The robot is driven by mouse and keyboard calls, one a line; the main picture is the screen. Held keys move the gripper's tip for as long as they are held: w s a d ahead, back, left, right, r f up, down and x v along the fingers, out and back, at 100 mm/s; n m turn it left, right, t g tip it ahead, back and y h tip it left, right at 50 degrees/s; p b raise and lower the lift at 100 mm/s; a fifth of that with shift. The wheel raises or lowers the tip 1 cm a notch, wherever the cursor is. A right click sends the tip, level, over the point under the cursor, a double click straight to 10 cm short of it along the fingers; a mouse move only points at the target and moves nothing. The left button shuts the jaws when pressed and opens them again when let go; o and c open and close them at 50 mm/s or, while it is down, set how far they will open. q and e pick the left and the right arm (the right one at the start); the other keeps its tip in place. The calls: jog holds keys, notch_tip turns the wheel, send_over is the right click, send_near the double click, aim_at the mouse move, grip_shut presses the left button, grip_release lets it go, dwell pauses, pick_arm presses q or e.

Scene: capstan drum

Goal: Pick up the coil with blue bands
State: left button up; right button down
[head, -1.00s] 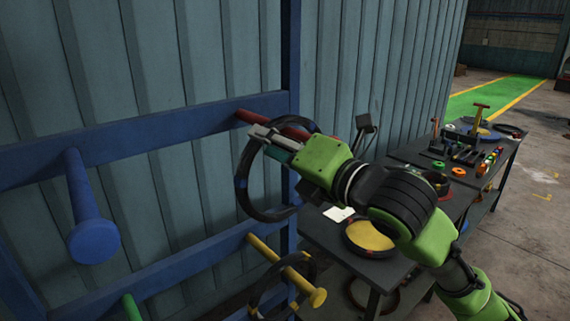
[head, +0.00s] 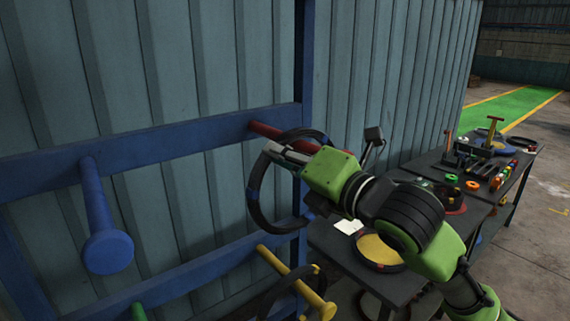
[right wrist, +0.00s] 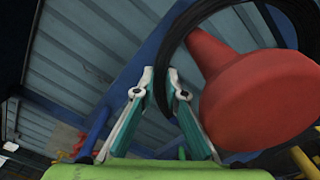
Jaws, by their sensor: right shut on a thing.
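The coil with blue bands (head: 256,212) is a dark ring at the blue rack, near the red peg (head: 284,138). My right gripper (head: 276,150) is shut on its upper left side. In the right wrist view the fingers (right wrist: 160,78) meet at the dark coil (right wrist: 168,45), and the red peg's broad head (right wrist: 262,95) is close on the right. The ring appears to lie around the peg, behind its head. The gripper hides part of the coil and peg in the head view. My left gripper is not in view.
The blue rack (head: 160,145) also has a blue peg (head: 106,235) at left and a yellow peg (head: 292,277) below, with another dark coil by it. A dark table (head: 350,265) at right carries a yellow-centred round item (head: 376,249) and small parts.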

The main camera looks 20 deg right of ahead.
aim_at(280, 139)
jog(key=shift+r, duration=0.35)
jog(key=shift+r+b, duration=0.45)
jog(key=shift+r, duration=0.8)
jog(key=s+d+r+b, duration=0.1)
jog(key=s+r+b, duration=0.1)
jog(key=s+r, duration=0.8)
jog(key=shift+s+d, duration=0.2)
jog(key=shift+s, duration=1.8)
